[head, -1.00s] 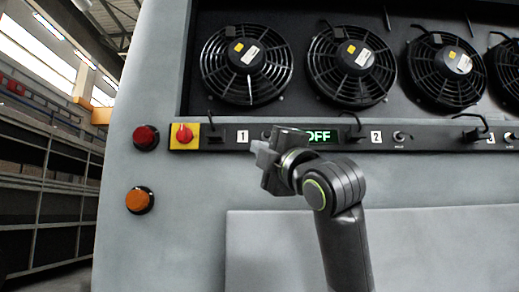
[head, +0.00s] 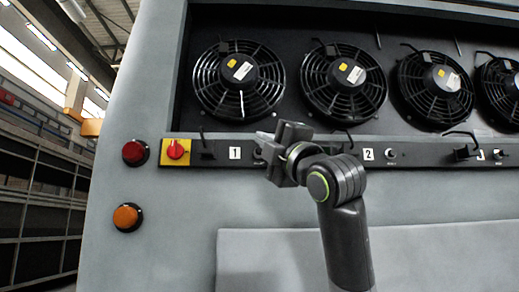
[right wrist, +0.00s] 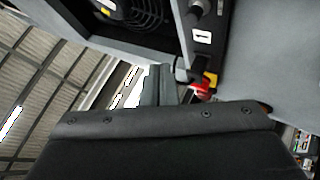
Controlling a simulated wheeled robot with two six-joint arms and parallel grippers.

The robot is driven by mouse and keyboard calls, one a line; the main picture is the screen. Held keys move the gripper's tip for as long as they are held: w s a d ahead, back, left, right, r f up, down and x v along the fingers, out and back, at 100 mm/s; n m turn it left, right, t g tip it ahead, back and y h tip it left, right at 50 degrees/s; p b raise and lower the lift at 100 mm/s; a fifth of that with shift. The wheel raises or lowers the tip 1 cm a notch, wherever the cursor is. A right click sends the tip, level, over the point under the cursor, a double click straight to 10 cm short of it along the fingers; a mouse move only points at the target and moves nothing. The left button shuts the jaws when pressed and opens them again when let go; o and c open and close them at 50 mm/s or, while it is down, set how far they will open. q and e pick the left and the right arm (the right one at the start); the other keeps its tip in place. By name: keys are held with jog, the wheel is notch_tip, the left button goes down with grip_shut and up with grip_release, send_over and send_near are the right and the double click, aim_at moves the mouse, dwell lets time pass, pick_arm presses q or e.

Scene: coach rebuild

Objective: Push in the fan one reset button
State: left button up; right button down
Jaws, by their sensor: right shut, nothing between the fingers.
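The control strip (head: 215,154) runs below the fans, with a white label 1 (head: 235,153) under the first fan (head: 238,82). My right gripper (head: 262,143) is shut and empty in front of the strip, just right of label 1. It hides most of the spot where the fan one reset button sits; only a small edge of the button (head: 257,154) may show. I see no contact. My left gripper is out of view.
A red rotary switch on a yellow plate (head: 175,152) is left of label 1. A red button (head: 135,152) and an orange button (head: 127,217) sit on the grey panel. Label 2 (head: 367,154) and another button (head: 391,154) are to the right. Small levers project from the strip.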

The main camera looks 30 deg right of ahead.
aim_at(260, 151)
jog(key=shift+w+d, duration=0.45)
jog(key=shift+w, duration=0.3)
jog(key=shift+w+d, duration=0.5)
jog(key=shift+w, duration=0.25)
jog(key=shift+w+d, duration=0.45)
jog(key=shift+w, duration=0.3)
dwell(0.3)
jog(key=shift+w+d, duration=0.2)
jog(key=shift+w, duration=0.15)
jog(key=shift+w+d, duration=0.2)
jog(key=shift+w, duration=0.1)
dwell(0.8)
jog(key=shift+w+d, duration=0.15)
jog(key=shift+w, duration=0.1)
jog(key=shift+s+a, duration=0.35)
jog(key=shift+s, duration=0.2)
jog(key=shift+s+a, duration=0.3)
jog(key=shift+s, duration=0.2)
